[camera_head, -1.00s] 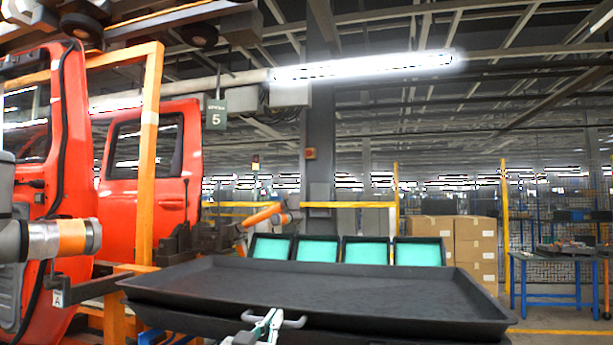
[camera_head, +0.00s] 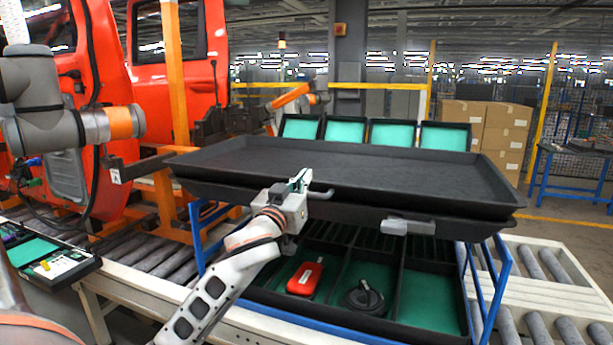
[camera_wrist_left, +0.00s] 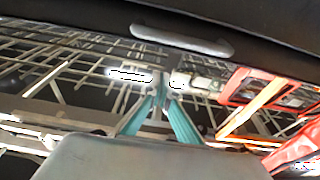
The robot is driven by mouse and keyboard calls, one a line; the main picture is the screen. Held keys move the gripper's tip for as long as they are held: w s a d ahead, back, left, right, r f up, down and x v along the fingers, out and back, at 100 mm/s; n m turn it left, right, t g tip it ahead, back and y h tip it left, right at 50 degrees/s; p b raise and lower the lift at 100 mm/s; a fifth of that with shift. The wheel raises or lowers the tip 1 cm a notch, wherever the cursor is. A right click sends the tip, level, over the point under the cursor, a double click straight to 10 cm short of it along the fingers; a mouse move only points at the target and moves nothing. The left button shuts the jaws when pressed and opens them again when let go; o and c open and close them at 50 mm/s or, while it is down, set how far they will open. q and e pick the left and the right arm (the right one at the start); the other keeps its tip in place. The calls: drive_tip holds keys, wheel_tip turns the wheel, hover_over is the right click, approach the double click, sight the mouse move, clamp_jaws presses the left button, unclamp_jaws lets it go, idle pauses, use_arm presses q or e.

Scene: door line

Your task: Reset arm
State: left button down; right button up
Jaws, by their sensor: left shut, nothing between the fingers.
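My left gripper (camera_head: 300,180) is shut and empty, with its green fingers pointing up. It is in front of the near side of the stacked black trays (camera_head: 400,170), close beside a grey handle (camera_head: 322,194) on them. I cannot tell if it touches the tray. In the left wrist view the closed fingers (camera_wrist_left: 160,105) show green, and a grey tray handle (camera_wrist_left: 182,36) lies above them, apart from the tips. My left arm (camera_head: 225,285) reaches up from the lower left. My right gripper is not in view.
Below the trays, a compartmented bin holds a red case (camera_head: 305,278) and a black round part (camera_head: 364,297). A roller conveyor (camera_head: 140,255) runs at left, beside red doors (camera_head: 180,70). A grey-orange arm (camera_head: 112,124) stands at far left. Cardboard boxes (camera_head: 485,130) stand at back right.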

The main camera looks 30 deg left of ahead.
use_arm(q)
drive_tip(key=v, duration=0.8)
drive_tip(key=shift+s, duration=0.15)
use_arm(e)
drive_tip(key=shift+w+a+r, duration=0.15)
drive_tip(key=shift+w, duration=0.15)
use_arm(q)
drive_tip(key=s+d+f+m+g+h, duration=0.1)
drive_tip(key=d+f+m+g+h, duration=0.15)
drive_tip(key=f, duration=0.85)
drive_tip(key=s+d+f+m+g+h, duration=0.1)
drive_tip(key=d+f, duration=0.3)
drive_tip(key=f, duration=0.7)
drive_tip(key=s+d+f+m+g+h, duration=0.1)
drive_tip(key=s+d+f, duration=0.15)
drive_tip(key=f, duration=0.85)
drive_tip(key=s+d+f+m+g+h, duration=0.1)
drive_tip(key=s+d+f+g, duration=0.1)
drive_tip(key=s+d+f, duration=0.4)
drive_tip(key=s+d+f+m+g+h, duration=0.1)
drive_tip(key=s+d+f, duration=0.4)
drive_tip(key=s+f, duration=0.7)
wheel_tip(320, 180, down, 4)
drive_tip(key=shift+s+d+r+g+h, duration=0.1)
drive_tip(key=shift+s+d+g+h, duration=0.2)
drive_tip(key=shift+g, duration=0.45)
drive_tip(key=shift+w+m, duration=0.1)
drive_tip(key=shift+m, duration=0.15)
